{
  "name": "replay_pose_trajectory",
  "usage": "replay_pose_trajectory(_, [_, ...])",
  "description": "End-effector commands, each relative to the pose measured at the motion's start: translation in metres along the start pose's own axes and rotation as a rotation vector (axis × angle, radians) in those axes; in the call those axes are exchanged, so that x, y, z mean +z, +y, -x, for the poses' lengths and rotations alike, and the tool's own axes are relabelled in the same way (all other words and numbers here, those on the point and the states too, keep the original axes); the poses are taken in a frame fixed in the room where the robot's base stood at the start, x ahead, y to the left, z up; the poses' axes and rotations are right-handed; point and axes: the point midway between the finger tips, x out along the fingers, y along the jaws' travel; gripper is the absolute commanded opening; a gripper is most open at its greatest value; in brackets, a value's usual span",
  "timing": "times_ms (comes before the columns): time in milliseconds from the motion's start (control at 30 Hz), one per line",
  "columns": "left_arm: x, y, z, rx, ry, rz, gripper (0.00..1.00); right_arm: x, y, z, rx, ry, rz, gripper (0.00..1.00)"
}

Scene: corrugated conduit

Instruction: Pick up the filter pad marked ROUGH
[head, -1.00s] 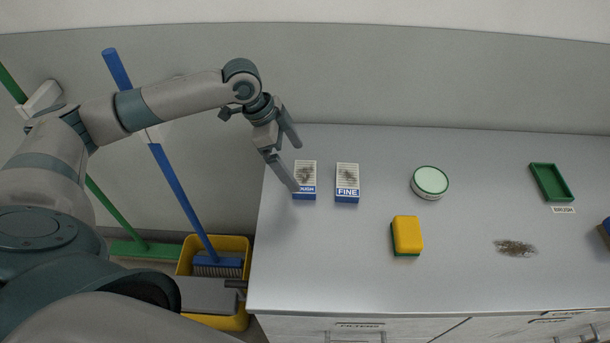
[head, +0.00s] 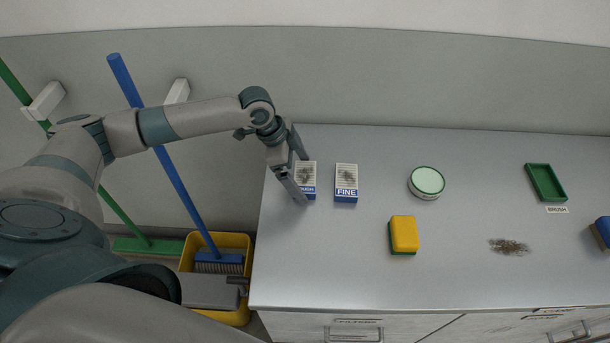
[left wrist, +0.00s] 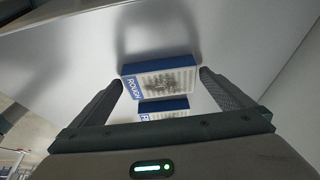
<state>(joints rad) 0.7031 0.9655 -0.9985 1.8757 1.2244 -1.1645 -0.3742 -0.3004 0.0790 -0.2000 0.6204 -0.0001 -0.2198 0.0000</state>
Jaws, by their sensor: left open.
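The filter pad marked ROUGH (head: 307,176) lies on the grey counter near its left end, a blue and white block with dark smudges. It also shows in the left wrist view (left wrist: 160,78), with its label readable. My left gripper (head: 297,180) is open at this pad and partly covers it in the head view. In the left wrist view its fingers (left wrist: 165,82) stand on either side of the pad, with nothing clamped. The pad marked FINE (head: 346,182) lies just to the right, and partly shows in the left wrist view (left wrist: 163,108). My right gripper is not in view.
On the counter (head: 320,270) are a round green-topped tin (head: 427,182), a yellow and green sponge (head: 403,234), a dark debris patch (head: 510,247), a green tray (head: 546,182) and a blue item (head: 603,230) at the right edge. A yellow bucket (head: 237,241) stands left of the counter.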

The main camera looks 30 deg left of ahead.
Motion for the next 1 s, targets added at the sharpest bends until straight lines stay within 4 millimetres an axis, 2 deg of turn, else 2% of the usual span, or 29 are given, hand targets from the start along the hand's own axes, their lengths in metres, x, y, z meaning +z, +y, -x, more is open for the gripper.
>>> replay_pose_trajectory(533, [0.0001, 0.0, -0.0053, 0.0, 0.001, 0.0, 1.0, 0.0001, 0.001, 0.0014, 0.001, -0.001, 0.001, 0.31])
replay_pose_trajectory(567, [0.0001, 0.0, -0.0052, 0.0, 0.0, 0.0, 0.95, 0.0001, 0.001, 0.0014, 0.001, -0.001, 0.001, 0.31])
replay_pose_trajectory(700, [0.0001, 0.0, -0.0052, 0.0, 0.0, 0.0, 0.62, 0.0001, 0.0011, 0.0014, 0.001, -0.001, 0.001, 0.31])
replay_pose_trajectory(1000, [-0.0002, -0.0002, -0.0046, -0.001, 0.001, 0.0, 0.62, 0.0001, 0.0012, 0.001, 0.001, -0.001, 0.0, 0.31])
